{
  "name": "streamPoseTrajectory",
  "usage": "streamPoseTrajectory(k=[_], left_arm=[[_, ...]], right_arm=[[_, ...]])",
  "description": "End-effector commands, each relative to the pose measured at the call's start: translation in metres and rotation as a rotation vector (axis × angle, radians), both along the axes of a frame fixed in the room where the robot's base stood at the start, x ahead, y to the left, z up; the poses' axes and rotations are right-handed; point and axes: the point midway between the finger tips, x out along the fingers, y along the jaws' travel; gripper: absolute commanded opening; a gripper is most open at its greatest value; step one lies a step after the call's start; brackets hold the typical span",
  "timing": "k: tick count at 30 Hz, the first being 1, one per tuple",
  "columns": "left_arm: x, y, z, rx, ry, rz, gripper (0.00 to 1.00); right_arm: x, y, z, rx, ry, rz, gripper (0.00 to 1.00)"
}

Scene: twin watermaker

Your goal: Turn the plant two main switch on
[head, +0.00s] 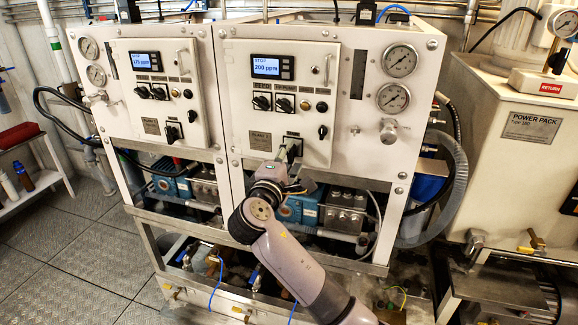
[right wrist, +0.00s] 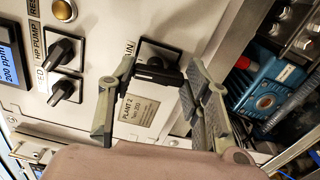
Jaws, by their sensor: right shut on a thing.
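The plant two main switch (head: 294,136) is at the lower right of the right-hand white panel, mostly behind my gripper in the head view. In the right wrist view its black handle (right wrist: 156,72) lies between my two fingers, in front of a black square plate. A "PLANT 2" nameplate (right wrist: 138,112) is beside it. My right gripper (head: 289,151) is at the switch, shut on its handle; its fingers (right wrist: 160,70) show on either side of the handle. Part of the handle is hidden by the fingers. My left gripper is not in view.
Feed and HP pump knobs (right wrist: 62,70) sit near the switch, with a 200 ppm display (head: 272,66) above. A similar plant panel (head: 157,90) stands to the left. Below the panel are blue pumps (head: 300,208) and a metal frame. Gauges (head: 394,97) are at right.

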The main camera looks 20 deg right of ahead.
Motion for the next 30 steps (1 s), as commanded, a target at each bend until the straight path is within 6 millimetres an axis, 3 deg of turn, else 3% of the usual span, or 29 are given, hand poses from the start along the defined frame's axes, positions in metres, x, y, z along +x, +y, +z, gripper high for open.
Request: streamPoseTrajectory(k=[7,24,25,30], left_arm=[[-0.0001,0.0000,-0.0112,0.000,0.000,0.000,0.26],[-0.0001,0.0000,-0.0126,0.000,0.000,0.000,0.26],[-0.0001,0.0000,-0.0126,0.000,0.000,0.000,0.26],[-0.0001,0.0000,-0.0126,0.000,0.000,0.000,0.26]], right_arm=[[0.0001,0.0011,-0.0042,0.076,-0.045,0.000,0.17],[0.0002,0.0012,-0.0031,0.101,-0.061,0.001,0.17],[0.0002,0.0012,-0.0031,0.101,-0.061,0.001,0.47],[0.0003,0.0010,-0.0024,0.100,-0.062,0.001,0.58]])
